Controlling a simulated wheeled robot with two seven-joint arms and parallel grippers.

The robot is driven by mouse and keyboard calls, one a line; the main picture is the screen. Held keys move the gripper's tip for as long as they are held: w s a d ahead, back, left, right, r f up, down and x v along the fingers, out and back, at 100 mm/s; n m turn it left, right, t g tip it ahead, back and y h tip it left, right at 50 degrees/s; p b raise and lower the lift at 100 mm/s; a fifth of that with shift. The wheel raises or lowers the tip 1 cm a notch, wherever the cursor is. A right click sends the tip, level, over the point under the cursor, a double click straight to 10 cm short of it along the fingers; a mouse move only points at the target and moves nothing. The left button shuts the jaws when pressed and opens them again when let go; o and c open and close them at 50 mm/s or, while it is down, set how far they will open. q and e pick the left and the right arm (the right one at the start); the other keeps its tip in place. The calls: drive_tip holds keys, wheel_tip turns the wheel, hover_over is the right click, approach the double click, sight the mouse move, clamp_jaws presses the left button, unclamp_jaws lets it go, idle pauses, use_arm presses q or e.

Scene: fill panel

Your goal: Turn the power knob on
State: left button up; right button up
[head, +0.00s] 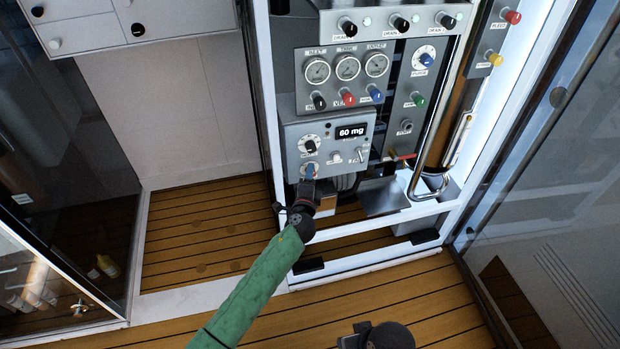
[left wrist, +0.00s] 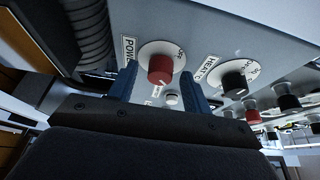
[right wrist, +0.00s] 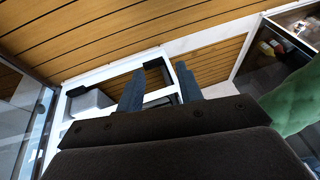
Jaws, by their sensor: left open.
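The power knob (left wrist: 160,69) is red, on a white round dial beside a "POWER" label on the grey control box (head: 345,165). My left gripper (head: 310,174) is at the lower left of that box in the head view and mostly covers the knob there. In the left wrist view its two blue fingers are apart, one on each side of the red knob. I cannot tell whether they touch it. My right gripper (right wrist: 160,88) is open and empty, away from the panel over the wooden floor.
A black knob (left wrist: 234,82) sits beside the power knob, and a small white button (left wrist: 171,99) is close by. The box has a "60 mg" display (head: 352,132). Gauges (head: 347,67) and coloured knobs are above. A bent metal pipe (head: 425,180) stands at right.

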use_arm(q)
drive_tip(key=s+a+b, duration=0.1)
drive_tip(key=s, duration=0.6)
drive_tip(key=shift+s, duration=0.35)
use_arm(e)
drive_tip(key=shift+w+a+f, duration=0.2)
drive_tip(key=shift+a+f, duration=0.25)
drive_tip(key=shift+w+a+f, duration=0.15)
drive_tip(key=shift+a+f, duration=0.3)
drive_tip(key=shift+s, duration=0.15)
